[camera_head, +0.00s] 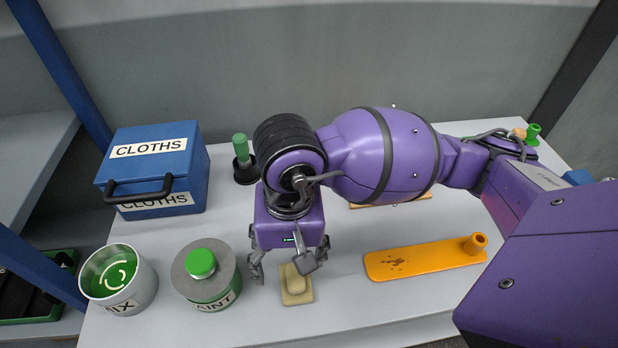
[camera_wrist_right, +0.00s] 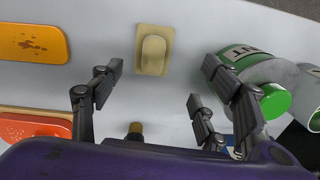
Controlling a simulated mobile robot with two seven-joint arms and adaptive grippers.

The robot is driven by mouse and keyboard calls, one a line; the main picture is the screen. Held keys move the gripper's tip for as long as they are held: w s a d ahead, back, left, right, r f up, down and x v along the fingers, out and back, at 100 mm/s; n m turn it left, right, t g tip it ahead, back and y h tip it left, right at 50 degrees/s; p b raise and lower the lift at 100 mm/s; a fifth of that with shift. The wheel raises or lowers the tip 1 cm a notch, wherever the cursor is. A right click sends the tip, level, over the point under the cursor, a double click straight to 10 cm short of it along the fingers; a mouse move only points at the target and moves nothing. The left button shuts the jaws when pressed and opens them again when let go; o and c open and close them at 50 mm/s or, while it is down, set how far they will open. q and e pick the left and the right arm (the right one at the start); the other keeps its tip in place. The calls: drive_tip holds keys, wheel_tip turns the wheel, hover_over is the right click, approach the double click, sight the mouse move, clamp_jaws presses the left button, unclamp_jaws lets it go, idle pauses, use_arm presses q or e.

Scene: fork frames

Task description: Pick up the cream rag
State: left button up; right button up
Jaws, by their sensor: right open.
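The cream rag (camera_head: 296,285) lies folded on the grey-white table near its front edge, with a raised fold along its middle. In the right wrist view, the rag (camera_wrist_right: 153,52) lies ahead of the fingertips, roughly between their lines. My right gripper (camera_head: 284,266) points down over the table beside the rag, its fingers spread and empty. In the wrist view, the open gripper (camera_wrist_right: 163,80) has no visible contact with the rag. My left gripper is not in view.
A paint can (camera_head: 207,277) with a green knob stands left of the gripper, near a mix pot (camera_head: 118,280). A blue cloths box (camera_head: 155,170) and a green-handled tool (camera_head: 242,160) stand behind. An orange board (camera_head: 420,261) lies to the right.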

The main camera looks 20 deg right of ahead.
sight(295, 274)
drive_tip(key=shift+s+d+f+n+h, duration=0.1)
drive_tip(key=shift+s+d+n+h, duration=0.2)
drive_tip(key=shift+s+d+n, duration=0.25)
drive_tip(key=shift+s+a+f, duration=0.1)
drive_tip(key=shift+a+f, duration=0.05)
drive_tip(key=shift+f, duration=0.8)
drive_tip(key=f, duration=0.4)
drive_tip(key=shift+w+a+f+p, duration=0.15)
drive_tip(key=shift+w+f+p, duration=0.15)
drive_tip(key=shift+f, duration=0.4)
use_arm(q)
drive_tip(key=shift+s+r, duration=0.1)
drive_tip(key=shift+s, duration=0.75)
use_arm(e)
drive_tip(key=shift+c, duration=0.2)
drive_tip(key=c, duration=1.3)
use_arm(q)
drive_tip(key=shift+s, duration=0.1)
use_arm(e)
drive_tip(key=shift+r, duration=0.15)
